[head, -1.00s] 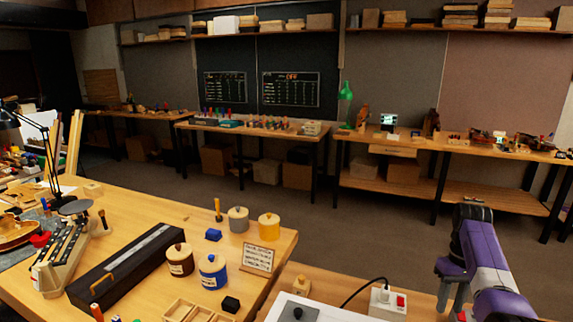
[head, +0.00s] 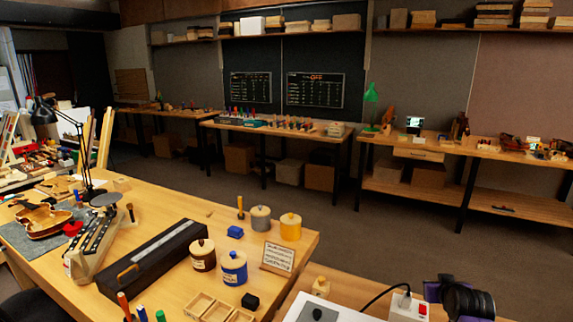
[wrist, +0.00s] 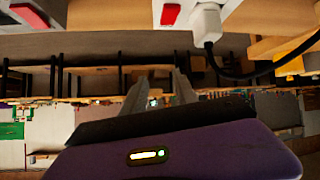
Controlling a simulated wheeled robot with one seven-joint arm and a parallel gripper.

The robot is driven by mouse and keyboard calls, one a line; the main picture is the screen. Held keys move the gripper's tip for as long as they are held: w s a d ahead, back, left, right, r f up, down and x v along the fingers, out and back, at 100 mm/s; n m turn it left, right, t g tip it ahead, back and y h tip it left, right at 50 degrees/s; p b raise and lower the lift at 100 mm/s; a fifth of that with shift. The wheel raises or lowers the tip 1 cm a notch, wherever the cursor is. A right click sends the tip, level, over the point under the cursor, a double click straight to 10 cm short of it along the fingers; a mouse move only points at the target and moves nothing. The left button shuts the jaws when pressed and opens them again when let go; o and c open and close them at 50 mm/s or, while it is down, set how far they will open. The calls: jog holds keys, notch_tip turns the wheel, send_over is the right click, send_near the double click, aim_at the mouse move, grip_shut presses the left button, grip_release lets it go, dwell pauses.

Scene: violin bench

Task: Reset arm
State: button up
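My arm shows at the lower right of the head view as a purple and black link (head: 462,300); the fingers cannot be made out there. In the wrist view, which looks upside down, my gripper (wrist: 158,84) has two grey fingers standing apart with nothing between them. A white power box (head: 408,306) with a red switch is just left of my arm in the head view. It also shows at the top of the wrist view with a white plug (wrist: 207,22), apart from the fingers.
The workbench (head: 190,215) at left holds a violin (head: 42,220), a long black case (head: 150,258), lidded jars (head: 233,267) and a small sign (head: 277,258). A black cable (head: 378,296) runs from the power box. Open floor (head: 330,225) lies between here and the far benches.

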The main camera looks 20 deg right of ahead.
jog(key=s+a+t, duration=0.1)
jog(key=a, duration=0.3)
jog(key=s+a+t, duration=0.1)
jog(key=a, duration=0.4)
jog(key=s+a+n+t, duration=0.1)
jog(key=s+a+t, duration=0.1)
jog(key=a, duration=0.3)
jog(key=shift+a+f, duration=0.1)
jog(key=shift+f, duration=0.25)
jog(key=s+a+r+t, duration=0.1)
jog(key=s+a, duration=0.1)
jog(key=a, duration=0.2)
jog(key=s+a+t, duration=0.1)
jog(key=s+a, duration=0.2)
jog(key=a, duration=0.1)
jog(key=s+a+r+n, duration=0.1)
jog(key=s+a, duration=0.2)
jog(key=a, duration=0.1)
jog(key=shift+r+t+y, duration=0.3)
jog(key=shift+t, duration=0.1)
jog(key=s+a+r+n+y, duration=0.2)
jog(key=s+a+r+y, duration=0.1)
jog(key=s+a, duration=0.6)
jog(key=s+a+r+n+y, duration=0.2)
jog(key=s+a, duration=0.8)
jog(key=s, duration=0.7)
jog(key=shift+a+r+y+b, duration=0.25)
jog(key=shift+r+y, duration=0.3)
jog(key=shift+y, duration=0.35)
